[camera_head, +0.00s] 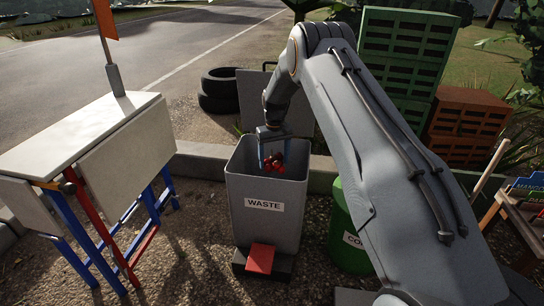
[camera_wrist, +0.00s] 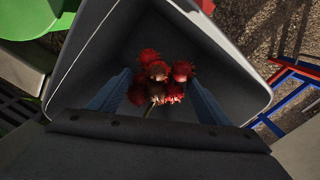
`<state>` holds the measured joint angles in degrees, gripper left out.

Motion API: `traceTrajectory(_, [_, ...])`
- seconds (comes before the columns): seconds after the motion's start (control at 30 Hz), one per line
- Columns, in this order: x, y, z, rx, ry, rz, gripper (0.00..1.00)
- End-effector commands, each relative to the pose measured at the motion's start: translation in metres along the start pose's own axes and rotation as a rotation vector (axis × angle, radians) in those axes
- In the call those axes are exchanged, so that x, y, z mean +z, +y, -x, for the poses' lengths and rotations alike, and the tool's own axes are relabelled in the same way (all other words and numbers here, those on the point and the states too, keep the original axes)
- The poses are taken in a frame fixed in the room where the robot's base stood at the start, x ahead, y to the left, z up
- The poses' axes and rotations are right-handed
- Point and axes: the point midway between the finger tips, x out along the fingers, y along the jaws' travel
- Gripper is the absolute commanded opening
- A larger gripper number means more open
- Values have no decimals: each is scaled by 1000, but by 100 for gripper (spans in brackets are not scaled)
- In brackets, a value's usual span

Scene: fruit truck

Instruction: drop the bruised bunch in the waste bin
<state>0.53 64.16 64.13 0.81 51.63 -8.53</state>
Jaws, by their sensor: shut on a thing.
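The waste bin (camera_head: 263,224) is a grey open-topped bin with a white WASTE label and a red pedal. A bunch of red, spiky-skinned fruit (camera_head: 274,163) with some brownish patches hangs at the bin's mouth. My gripper (camera_head: 272,158) is shut on the bunch and points down into the bin opening. In the wrist view the bunch (camera_wrist: 160,80) sits between the two blue fingers, with the bin's inner walls and rim (camera_wrist: 245,62) around it. The stem shows between the fingers; the exact grip point is partly hidden.
A green bin (camera_head: 347,232) stands close at the right, partly behind my arm. A folding table (camera_head: 80,135) with blue and red legs is at the left. Tyres (camera_head: 219,88), green crates (camera_head: 405,50) and brown crates (camera_head: 466,122) stand behind.

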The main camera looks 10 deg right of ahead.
Motion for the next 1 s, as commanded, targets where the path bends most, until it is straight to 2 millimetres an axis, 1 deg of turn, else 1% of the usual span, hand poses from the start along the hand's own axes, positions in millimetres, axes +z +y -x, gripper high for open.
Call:
traceTrajectory(0.1, [0, 0, -12, 0, -1, 0, 57])
traceTrajectory(1.0, [0, 0, -92, 0, 0, 0, 57])
